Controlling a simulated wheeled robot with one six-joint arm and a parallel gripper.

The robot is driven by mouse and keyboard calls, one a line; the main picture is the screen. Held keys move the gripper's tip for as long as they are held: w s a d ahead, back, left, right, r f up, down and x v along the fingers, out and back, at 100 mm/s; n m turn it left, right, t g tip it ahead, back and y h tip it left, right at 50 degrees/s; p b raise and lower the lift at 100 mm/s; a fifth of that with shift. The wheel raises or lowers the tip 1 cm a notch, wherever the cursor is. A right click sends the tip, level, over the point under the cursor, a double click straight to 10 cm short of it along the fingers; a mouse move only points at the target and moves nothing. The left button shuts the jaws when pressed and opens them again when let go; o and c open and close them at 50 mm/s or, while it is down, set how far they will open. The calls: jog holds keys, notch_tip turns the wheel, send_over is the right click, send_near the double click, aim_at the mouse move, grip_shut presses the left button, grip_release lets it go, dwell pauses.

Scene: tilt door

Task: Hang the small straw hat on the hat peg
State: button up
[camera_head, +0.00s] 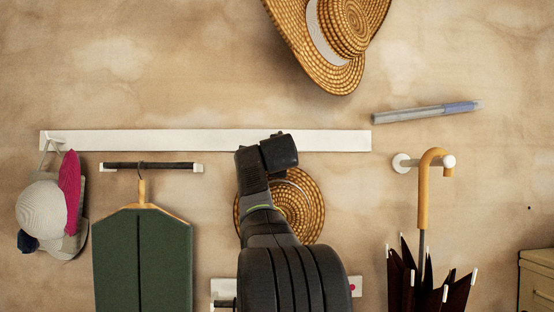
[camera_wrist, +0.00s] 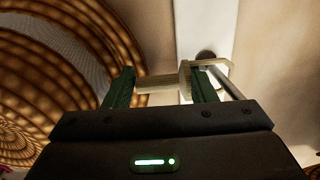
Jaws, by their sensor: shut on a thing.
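The small straw hat (camera_head: 311,206) is a round, coiled brown hat behind my arm in the head view, just below the white rail (camera_head: 200,140). Its ribbed brim and grey band fill the left of the wrist view (camera_wrist: 75,55). My gripper (camera_head: 280,152) is at the rail. A pale rod and a dark round end (camera_wrist: 206,55) show by the right finger, seemingly the hat peg. I cannot tell whether the loop is around it.
A larger straw hat (camera_head: 325,40) is above the rail. Caps (camera_head: 45,210) hang at the left end. A green garment (camera_head: 140,260) hangs lower left. An umbrella (camera_head: 424,195) hangs on a right-hand peg. A grey and blue stick-like thing (camera_head: 425,112) is at upper right.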

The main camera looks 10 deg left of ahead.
jog(key=shift+f, duration=0.15)
jog(key=o, duration=1.1)
jog(key=shift+s+d+f+b, duration=0.1)
jog(key=shift+s+b, duration=0.35)
jog(key=shift+b, duration=0.05)
jog(key=s+d+b, duration=0.2)
jog(key=s+b, duration=0.3)
jog(key=s, duration=0.7)
jog(key=shift+s+d, duration=0.3)
jog(key=shift+s, duration=0.05)
jog(key=w+a+p, duration=0.1)
jog(key=w+p, duration=0.1)
jog(key=w, duration=0.2)
jog(key=w+a+p, duration=0.1)
jog(key=w+p, duration=0.1)
jog(key=w, duration=0.3)
jog(key=w+p, duration=0.2)
jog(key=w, duration=0.2)
jog(key=shift+w+a+r, duration=0.2)
jog(key=shift+w+a, duration=0.15)
jog(key=shift+a, duration=0.05)
